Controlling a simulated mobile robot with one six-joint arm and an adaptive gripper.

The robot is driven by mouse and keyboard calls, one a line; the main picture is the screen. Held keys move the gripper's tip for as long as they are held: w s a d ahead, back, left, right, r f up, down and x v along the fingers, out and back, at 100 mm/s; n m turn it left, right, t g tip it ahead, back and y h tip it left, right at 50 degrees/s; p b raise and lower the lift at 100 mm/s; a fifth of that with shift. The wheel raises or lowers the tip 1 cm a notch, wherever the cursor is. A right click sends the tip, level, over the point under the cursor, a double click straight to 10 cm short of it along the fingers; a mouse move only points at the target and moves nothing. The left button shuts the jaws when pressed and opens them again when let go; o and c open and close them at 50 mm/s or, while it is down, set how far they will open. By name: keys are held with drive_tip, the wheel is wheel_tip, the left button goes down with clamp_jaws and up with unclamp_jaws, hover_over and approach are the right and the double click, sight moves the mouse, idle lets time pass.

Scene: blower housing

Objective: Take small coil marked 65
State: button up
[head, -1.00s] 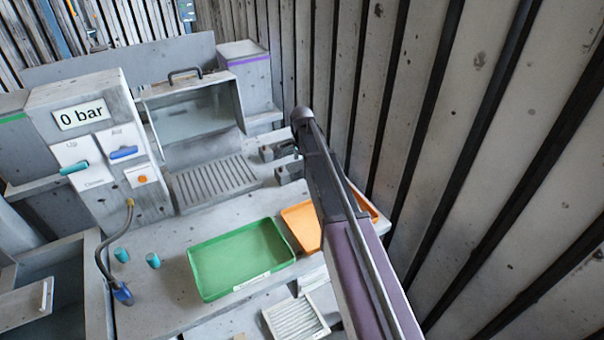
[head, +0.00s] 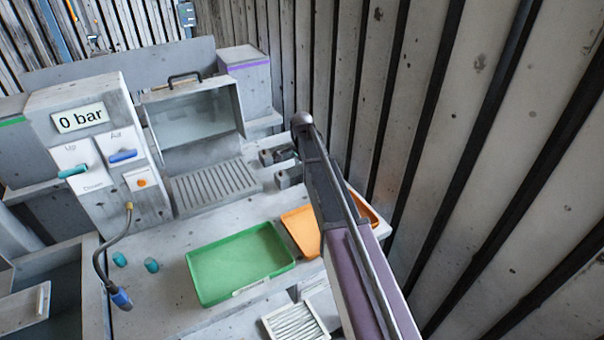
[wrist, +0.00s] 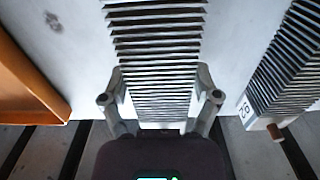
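In the wrist view, my gripper (wrist: 160,76) has its two fingers spread wide on either side of a grey finned coil (wrist: 155,32). The fingertips are close to its sides; whether they touch is not clear. No marking shows on this coil. A second finned coil (wrist: 290,60) lies to the right, with a tilted label (wrist: 245,110) on its end that I cannot read surely. I cannot pick out a coil marked 65.
An orange tray (head: 302,228) lies beside my arm; its wall shows at left in the wrist view (wrist: 25,85). A green tray (head: 240,262) is left of it. A small finned tray (head: 295,322) is in front. A ribbed wall stands close on the right.

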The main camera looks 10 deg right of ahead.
sight(302, 168)
drive_tip(key=shift+c, duration=0.9)
drive_tip(key=shift+r, duration=0.15)
wheel_tip(302, 168, up, 3)
drive_tip(key=p, duration=0.3)
drive_tip(key=s+a, duration=0.1)
drive_tip(key=s, duration=0.4)
drive_tip(key=s+a+r+p, duration=0.1)
drive_tip(key=s, duration=0.4)
drive_tip(key=s+a+p, duration=0.1)
drive_tip(key=s+a, duration=0.1)
drive_tip(key=s, duration=0.3)
drive_tip(key=shift+s+r, duration=0.25)
drive_tip(key=shift+r, duration=0.1)
